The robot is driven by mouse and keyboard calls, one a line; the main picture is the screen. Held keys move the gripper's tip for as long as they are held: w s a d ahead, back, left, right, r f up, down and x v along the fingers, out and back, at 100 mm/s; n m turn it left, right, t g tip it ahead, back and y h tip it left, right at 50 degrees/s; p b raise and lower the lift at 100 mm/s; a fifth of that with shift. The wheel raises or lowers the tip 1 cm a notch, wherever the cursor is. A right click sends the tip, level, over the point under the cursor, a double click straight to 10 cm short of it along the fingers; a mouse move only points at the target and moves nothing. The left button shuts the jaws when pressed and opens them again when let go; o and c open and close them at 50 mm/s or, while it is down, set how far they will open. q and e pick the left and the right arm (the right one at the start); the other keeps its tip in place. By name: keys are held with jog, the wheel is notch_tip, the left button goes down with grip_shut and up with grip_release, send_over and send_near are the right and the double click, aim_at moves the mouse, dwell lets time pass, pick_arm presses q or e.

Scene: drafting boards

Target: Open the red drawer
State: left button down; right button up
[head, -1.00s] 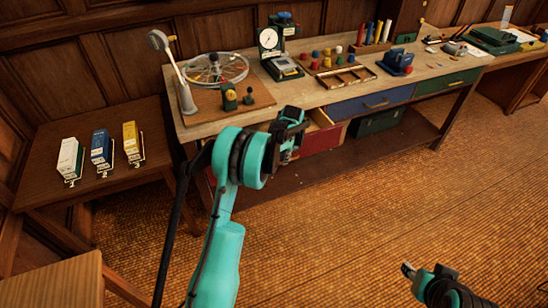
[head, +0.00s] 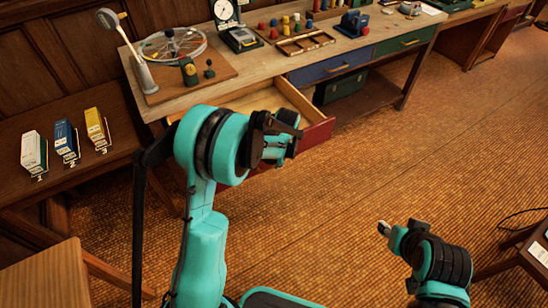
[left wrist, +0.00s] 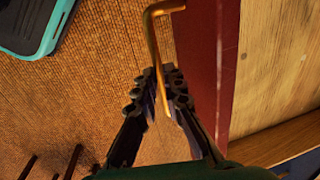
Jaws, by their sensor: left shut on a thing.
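The red drawer (head: 318,136) is under the wooden workbench and stands well out from it, its bare wooden inside showing in the head view. Its red front (left wrist: 208,70) runs down the left wrist view, with the pale inside to the right. The brass handle (left wrist: 151,40) sticks out from that front. My left gripper (left wrist: 161,80) is shut on the handle, one finger on each side. In the head view my left gripper (head: 284,135) covers part of the drawer front and hides the handle. My right gripper (head: 384,229) hangs over the floor, away from the drawer; its jaw opening is unclear.
A blue drawer (head: 330,66) and a green drawer (head: 404,42) are shut to the right. A dark green box (head: 341,85) sits on the lower shelf. Numbered cartons stand on the side table (head: 88,167) at left. The floor (head: 350,175) before the bench is clear.

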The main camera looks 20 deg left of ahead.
pick_arm(q)
jog(key=c, duration=1.9)
grip_release()
jog(key=r, duration=0.4)
jog(key=s+d+r, duration=0.1)
jog(key=r, duration=0.6)
jog(key=shift+s+d+r, duration=0.2)
jog(key=shift+d+r, duration=0.15)
jog(key=s+r+n+t, duration=0.2)
jog(key=s, duration=0.5)
jog(key=s+r+n+t+h, duration=0.1)
jog(key=s+r+n+t, duration=0.1)
jog(key=s, duration=0.5)
jog(key=s+r+n+t, duration=0.1)
jog(key=s+n, duration=0.3)
jog(key=s, duration=0.4)
jog(key=shift+s+a+r+t+h, duration=0.1)
jog(key=shift+r+t+h, duration=0.2)
jog(key=shift+r+t, duration=0.15)
